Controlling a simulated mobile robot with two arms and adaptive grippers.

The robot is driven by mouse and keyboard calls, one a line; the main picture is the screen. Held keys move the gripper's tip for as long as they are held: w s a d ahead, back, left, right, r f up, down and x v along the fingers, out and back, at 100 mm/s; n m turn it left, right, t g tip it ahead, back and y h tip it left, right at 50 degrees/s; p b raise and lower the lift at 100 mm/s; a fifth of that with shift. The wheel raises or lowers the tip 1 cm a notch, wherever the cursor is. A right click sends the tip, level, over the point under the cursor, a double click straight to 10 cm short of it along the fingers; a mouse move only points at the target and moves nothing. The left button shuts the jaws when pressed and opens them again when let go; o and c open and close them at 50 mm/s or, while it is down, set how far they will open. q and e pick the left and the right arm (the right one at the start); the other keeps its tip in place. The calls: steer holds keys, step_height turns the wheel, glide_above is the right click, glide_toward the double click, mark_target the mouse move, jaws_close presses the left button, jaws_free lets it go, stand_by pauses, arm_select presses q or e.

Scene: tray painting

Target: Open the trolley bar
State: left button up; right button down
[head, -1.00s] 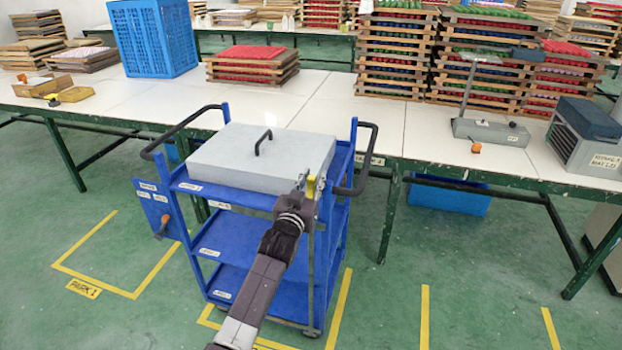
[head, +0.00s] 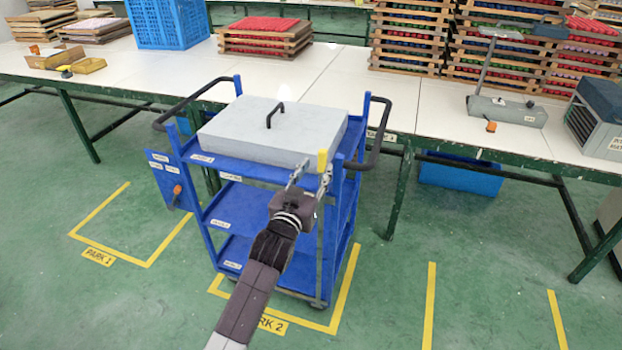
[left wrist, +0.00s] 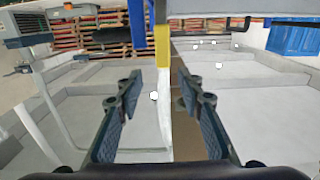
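The blue trolley (head: 230,262) stands in front of the long table with a grey lidded box (head: 235,128) on its top shelf. A bar with a yellow end (head: 322,160) stands at its front right corner; the yellow end also shows in the left wrist view (left wrist: 162,48). My left gripper (head: 312,178) is at this corner, just in front of the bar. In the left wrist view, its open fingers (left wrist: 158,100) stand on either side of the bar's line, with gaps at both sides. Whether the bar is between the fingertips or beyond them is unclear. My right gripper is not in view.
Black handles (head: 376,135) stick out at both sides of the trolley. A blue side panel (head: 170,180) hangs at its left. The long table (head: 440,125) with stacked trays is close behind. Green floor with yellow parking lines is free in front and to the right.

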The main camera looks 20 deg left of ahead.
arm_select(q)
steer(key=s, duration=0.3)
steer(key=shift+s, duration=0.3)
steer(key=s+f+g, duration=0.3)
steer(key=s+f, duration=0.2)
steer(key=f, duration=0.9)
steer(key=s+f+m+g, duration=0.1)
steer(key=s+f+g, duration=0.3)
steer(key=f, duration=0.9)
steer(key=s+f+g, duration=0.1)
steer(key=s+f, duration=0.6)
steer(key=f, duration=0.7)
steer(key=s+a+f+g, duration=0.1)
steer(key=s+f+g, duration=0.2)
steer(key=s+f, duration=0.6)
steer(key=s+a+f+g, duration=0.1)
steer(key=s+f+g, duration=0.1)
steer(key=s+f, duration=0.65)
steer(key=s+a+f+g, duration=0.1)
steer(key=s+f+g, duration=0.1)
steer(key=s, duration=1)
steer(key=s+a+f+m+g, duration=0.1)
steer(key=s+a+f+g, duration=0.1)
steer(key=s, duration=1)
steer(key=shift+f+y, duration=0.15)
steer(key=shift+y, duration=0.15)
